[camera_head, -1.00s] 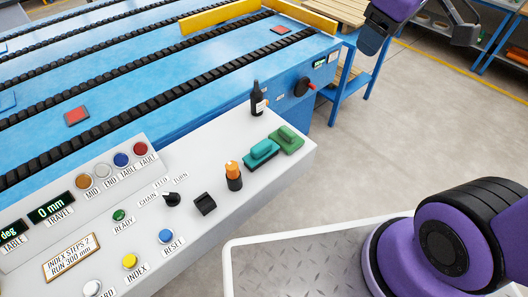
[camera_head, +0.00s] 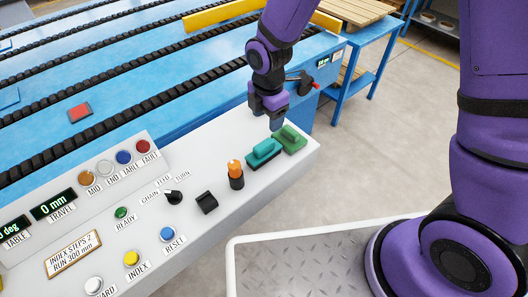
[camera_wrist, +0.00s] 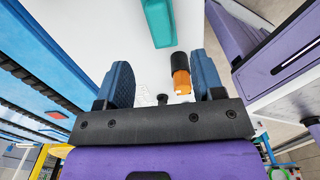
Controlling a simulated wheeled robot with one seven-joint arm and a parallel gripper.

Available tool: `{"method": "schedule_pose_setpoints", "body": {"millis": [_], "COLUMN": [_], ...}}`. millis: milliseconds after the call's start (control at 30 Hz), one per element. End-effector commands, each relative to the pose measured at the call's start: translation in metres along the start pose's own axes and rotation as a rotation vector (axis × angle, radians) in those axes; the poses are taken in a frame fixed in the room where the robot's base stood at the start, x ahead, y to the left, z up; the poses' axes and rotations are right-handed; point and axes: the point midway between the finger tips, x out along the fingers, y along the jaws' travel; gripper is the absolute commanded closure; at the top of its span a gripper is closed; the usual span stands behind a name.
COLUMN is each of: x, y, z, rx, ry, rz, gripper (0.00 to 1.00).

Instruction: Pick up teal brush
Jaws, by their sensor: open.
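The teal brush (camera_head: 264,151) lies on the light grey console top, near its far right end, beside a green brush (camera_head: 291,139). My gripper (camera_head: 276,122) hangs just above and behind the teal brush in the head view, apart from it. In the wrist view the teal brush (camera_wrist: 158,22) shows at the top, beyond the fingertips. My gripper (camera_wrist: 162,80) is open there, with two blue fingers spread and nothing held between them.
A black block (camera_head: 207,203), a knob and several buttons lie further left. The blue conveyor table (camera_head: 160,90) is behind. The dark bottle is hidden now.

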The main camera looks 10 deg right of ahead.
Motion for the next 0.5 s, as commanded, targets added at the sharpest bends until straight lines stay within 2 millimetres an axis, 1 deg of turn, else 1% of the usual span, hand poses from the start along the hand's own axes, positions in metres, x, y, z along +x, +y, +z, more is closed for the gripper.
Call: {"method": "schedule_pose_setpoints", "body": {"millis": [167, 400, 500], "x": [0.019, 0.052, 0.061], "y": [0.001, 0.001, 0.001], "z": [-0.006, -0.006, -0.006], "rx": [-0.044, -0.044, -0.042], "ry": [0.005, 0.004, 0.004], "rz": [-0.011, -0.012, -0.009], "gripper": [0.38, 0.38, 0.38]}}
